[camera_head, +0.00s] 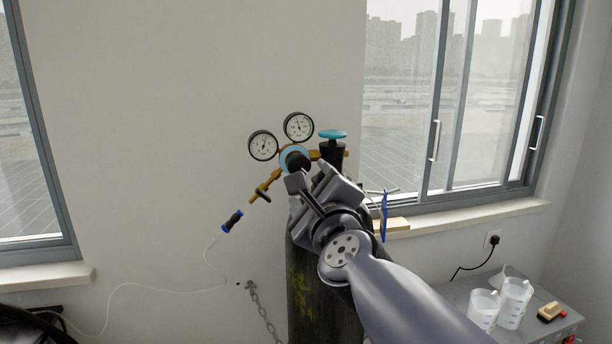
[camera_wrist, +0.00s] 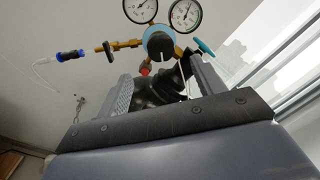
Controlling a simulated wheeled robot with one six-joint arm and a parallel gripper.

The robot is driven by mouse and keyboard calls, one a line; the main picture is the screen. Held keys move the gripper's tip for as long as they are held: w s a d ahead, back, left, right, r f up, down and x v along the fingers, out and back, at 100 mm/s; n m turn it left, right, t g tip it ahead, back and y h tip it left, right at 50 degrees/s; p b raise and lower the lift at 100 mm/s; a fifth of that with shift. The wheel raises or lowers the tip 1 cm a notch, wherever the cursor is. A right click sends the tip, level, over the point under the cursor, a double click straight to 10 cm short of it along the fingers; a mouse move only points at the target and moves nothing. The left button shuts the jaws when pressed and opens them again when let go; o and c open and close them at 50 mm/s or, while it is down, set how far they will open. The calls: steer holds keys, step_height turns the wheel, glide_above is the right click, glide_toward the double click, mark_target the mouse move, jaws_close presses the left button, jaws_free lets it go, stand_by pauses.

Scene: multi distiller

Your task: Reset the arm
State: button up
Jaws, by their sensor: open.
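My arm reaches in from the lower right in the head view, and my gripper (camera_head: 300,183) is in front of the gas cylinder's regulator. In the wrist view my gripper (camera_wrist: 165,85) is open, its two fingers standing apart with the dark cylinder valve showing between and beyond them. I cannot tell whether the fingers touch the valve. The dark green gas cylinder (camera_head: 312,290) stands upright below, partly hidden by my arm.
A chain (camera_head: 262,310) hangs on the wall beside the cylinder. At the lower right, a grey bench (camera_head: 465,296) holds beakers (camera_head: 513,303). Windows flank the wall.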

mark_target(299, 167)
steer(key=shift+s+d, duration=0.1)
steer(key=shift+s, duration=0.55)
steer(key=shift+w, duration=0.1)
steer(key=w, duration=0.3)
steer(key=w+a, duration=0.1)
steer(key=w, duration=0.3)
steer(key=w+b, duration=0.1)
steer(key=w, duration=0.2)
steer(key=shift+w+a+r, duration=0.25)
steer(key=shift+w+a, duration=0.05)
steer(key=shift+a, duration=0.05)
steer(key=shift+s, duration=0.1)
